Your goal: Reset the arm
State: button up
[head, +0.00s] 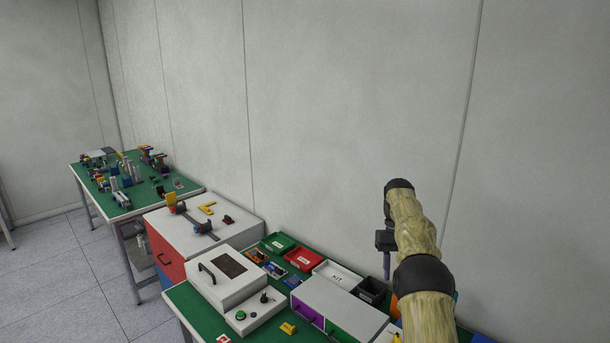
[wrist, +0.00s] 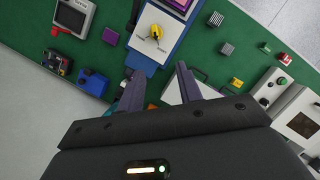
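My arm (head: 415,235) rises at the right of the head view, above the green workbench. My gripper (head: 386,242) hangs from its end in front of the wall, clear of the bench items. In the wrist view my gripper (wrist: 160,88) has two dark fingers spread apart with a wide gap. Nothing is held between them. Below the gap lie the green bench top and a white and blue device (wrist: 160,32) with a yellow piece on it.
Below in the head view are a white box with a handle (head: 228,278), a red bin (head: 303,259), a green bin (head: 277,243), a white KIT tray (head: 337,275) and a white cabinet (head: 338,308). The space around my raised arm is free up to the wall.

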jog(key=s+a+f+t+b, duration=0.1)
jog(key=s+a+f+t, duration=0.1)
jog(key=s, duration=0.8)
jog(key=s+a+f+t+b, duration=0.2)
jog(key=s+a, duration=0.3)
jog(key=s, duration=0.5)
jog(key=s+a+f+t+b, duration=0.2)
jog(key=s+a+f, duration=0.2)
jog(key=s, duration=0.7)
jog(key=shift+a+f+n, duration=0.15)
jog(key=shift+f+n, duration=0.15)
jog(key=shift+f, duration=0.05)
jog(key=shift+w, duration=0.1)
